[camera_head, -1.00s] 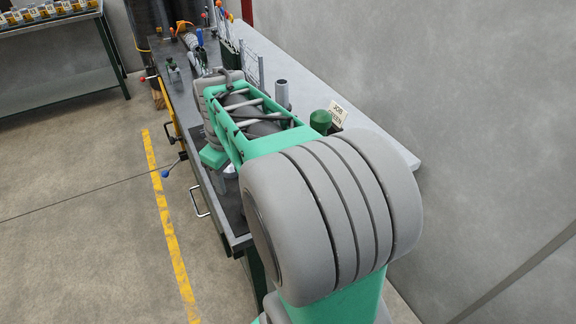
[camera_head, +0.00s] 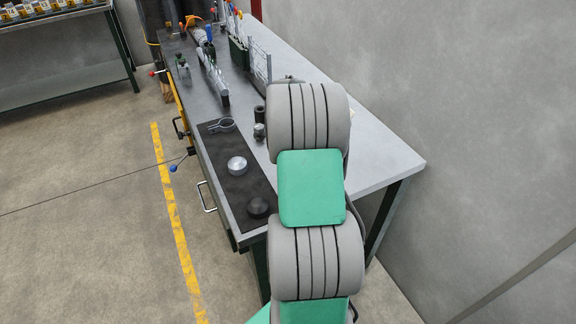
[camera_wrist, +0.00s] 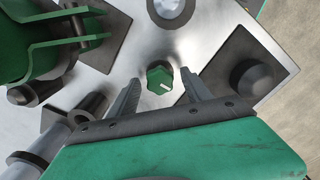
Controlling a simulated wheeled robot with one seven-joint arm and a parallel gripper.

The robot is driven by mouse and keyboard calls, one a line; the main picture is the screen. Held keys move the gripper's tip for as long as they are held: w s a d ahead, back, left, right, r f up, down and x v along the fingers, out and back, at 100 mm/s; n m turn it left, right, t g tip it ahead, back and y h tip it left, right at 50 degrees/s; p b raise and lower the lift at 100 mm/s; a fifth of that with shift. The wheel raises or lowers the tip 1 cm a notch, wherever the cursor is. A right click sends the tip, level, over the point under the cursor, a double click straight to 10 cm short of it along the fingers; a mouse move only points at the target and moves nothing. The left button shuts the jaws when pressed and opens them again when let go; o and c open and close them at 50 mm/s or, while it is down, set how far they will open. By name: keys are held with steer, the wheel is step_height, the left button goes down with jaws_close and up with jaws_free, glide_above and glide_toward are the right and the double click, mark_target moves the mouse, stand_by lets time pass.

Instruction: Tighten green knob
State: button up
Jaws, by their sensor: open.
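The green knob (camera_wrist: 160,79) shows in the wrist view as a small green hexagonal shape with a pale mark on its face. It sits in a bright metal surface. My gripper (camera_wrist: 160,76) is open, with one finger on the left and one on the right of the knob in the picture. Gaps show between the knob and both fingers; the distance in depth I cannot tell. In the head view my arm hides the gripper and the knob.
The wrist view shows a green bracket (camera_wrist: 50,38) at upper left and a dark dome (camera_wrist: 254,77) at right. In the head view, a dark mat (camera_head: 242,187) on the bench (camera_head: 372,150) holds a ring clamp (camera_head: 222,125), a silver disc (camera_head: 237,165) and a black knob (camera_head: 258,207).

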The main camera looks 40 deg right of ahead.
jaws_close()
stand_by(0.5)
steer(key=shift+m, duration=0.4)
